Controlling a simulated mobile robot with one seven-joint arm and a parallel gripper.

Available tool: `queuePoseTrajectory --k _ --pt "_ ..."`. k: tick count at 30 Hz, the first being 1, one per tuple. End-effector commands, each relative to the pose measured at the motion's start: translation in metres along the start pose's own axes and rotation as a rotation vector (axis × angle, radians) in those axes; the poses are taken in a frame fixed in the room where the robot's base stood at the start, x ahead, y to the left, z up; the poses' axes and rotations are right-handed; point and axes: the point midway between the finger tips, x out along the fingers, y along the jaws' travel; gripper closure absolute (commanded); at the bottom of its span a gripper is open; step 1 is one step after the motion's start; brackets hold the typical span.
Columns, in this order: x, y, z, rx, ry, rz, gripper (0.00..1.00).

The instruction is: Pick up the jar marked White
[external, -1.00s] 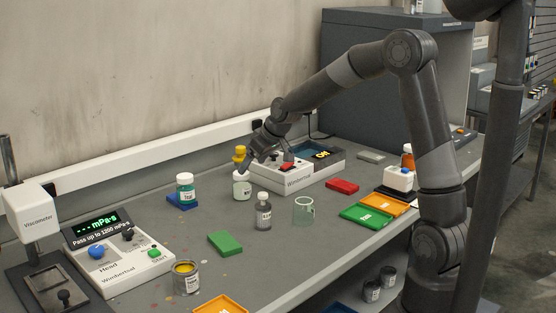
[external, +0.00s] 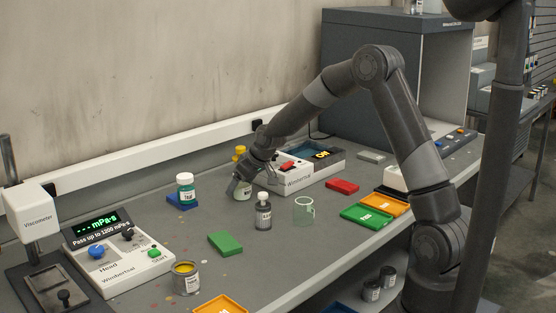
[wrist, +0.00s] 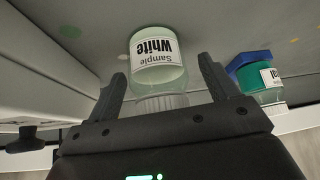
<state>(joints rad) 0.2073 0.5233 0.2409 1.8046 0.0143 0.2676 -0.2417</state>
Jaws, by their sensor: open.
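The jar marked White (wrist: 158,62) shows its "Sample White" label upside down in the wrist view, between the two fingers of my gripper (wrist: 163,85). The fingers are open, one on each side of the jar, with a visible gap on both sides. In the external view my gripper (external: 238,180) is lowered at the jar (external: 243,190), which stands on the bench and is mostly hidden by the hand.
A teal jar (external: 185,184) on a blue block stands to the left. A grey bottle (external: 264,212) and a clear beaker (external: 304,210) stand in front. A yellow-topped item (external: 239,153) is behind.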

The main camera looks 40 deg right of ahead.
Motion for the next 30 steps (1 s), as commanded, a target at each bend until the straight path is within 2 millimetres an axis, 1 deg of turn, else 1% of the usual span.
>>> queuePoseTrajectory --k 7,25,26,30 --pt "0.0012 0.0003 0.0 0.0 0.0 0.001 0.22" --pt "0.0009 0.0003 0.0001 0.0 0.0 0.0 0.71" --pt "0.0009 0.0003 0.0001 0.0 0.0 0.0 0.73" --pt "0.0007 0.0003 -0.0003 0.0 0.001 0.001 0.73"
